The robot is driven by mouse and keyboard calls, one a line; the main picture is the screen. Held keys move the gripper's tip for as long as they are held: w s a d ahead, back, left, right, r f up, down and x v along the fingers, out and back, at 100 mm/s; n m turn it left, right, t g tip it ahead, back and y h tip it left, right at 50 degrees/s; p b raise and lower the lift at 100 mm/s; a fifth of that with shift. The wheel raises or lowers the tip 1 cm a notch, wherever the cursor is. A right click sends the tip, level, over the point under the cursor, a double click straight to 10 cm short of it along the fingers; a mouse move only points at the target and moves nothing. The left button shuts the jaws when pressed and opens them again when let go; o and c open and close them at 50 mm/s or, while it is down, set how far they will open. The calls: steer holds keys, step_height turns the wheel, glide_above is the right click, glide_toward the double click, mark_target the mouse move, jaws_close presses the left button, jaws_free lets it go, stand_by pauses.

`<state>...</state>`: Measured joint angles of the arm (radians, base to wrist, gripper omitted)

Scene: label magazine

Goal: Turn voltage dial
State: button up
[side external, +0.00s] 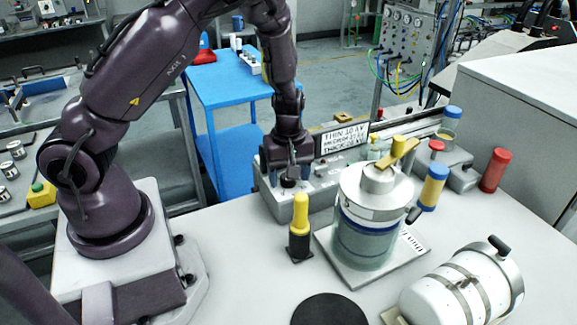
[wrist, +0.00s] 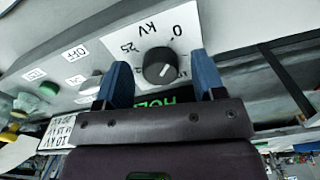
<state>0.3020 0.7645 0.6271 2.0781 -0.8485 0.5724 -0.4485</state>
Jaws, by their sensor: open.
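The voltage dial (wrist: 159,67) is a round black knob with a light pointer line, on a white scale plate marked "KV", "0" and "25". My gripper (wrist: 160,60) is open, its two blue fingers on either side of the dial in the wrist view. I cannot tell whether either finger touches it. In the side view my gripper (side external: 288,168) points down over the left end of the grey control box (side external: 325,183). A dark knob (side external: 288,182) shows just below it. In the wrist view the panel also carries an "OFF" label (wrist: 75,53) and a green button (wrist: 48,88).
A sign with "THIN 10 kV" and "THICK" lines (side external: 342,138) stands behind the box. A yellow-topped black post (side external: 300,222) and a lidded glass jar (side external: 364,235) stand close in front. A white cylinder (side external: 455,292) lies front right.

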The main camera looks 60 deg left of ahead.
step_height(320, 180, up, 13)
stand_by(0.4)
steer(key=s+d+r+m+t, duration=0.2)
steer(key=s+d+r+m, duration=0.2)
steer(key=s+r+m, duration=0.3)
steer(key=s+d+r+m+t, duration=0.3)
steer(key=s+d+r+m, duration=0.1)
steer(key=s+r+m, duration=0.3)
steer(key=shift+s+r+m+t, duration=0.2)
steer(key=shift+m+t, duration=0.1)
steer(key=shift+m, duration=0.7)
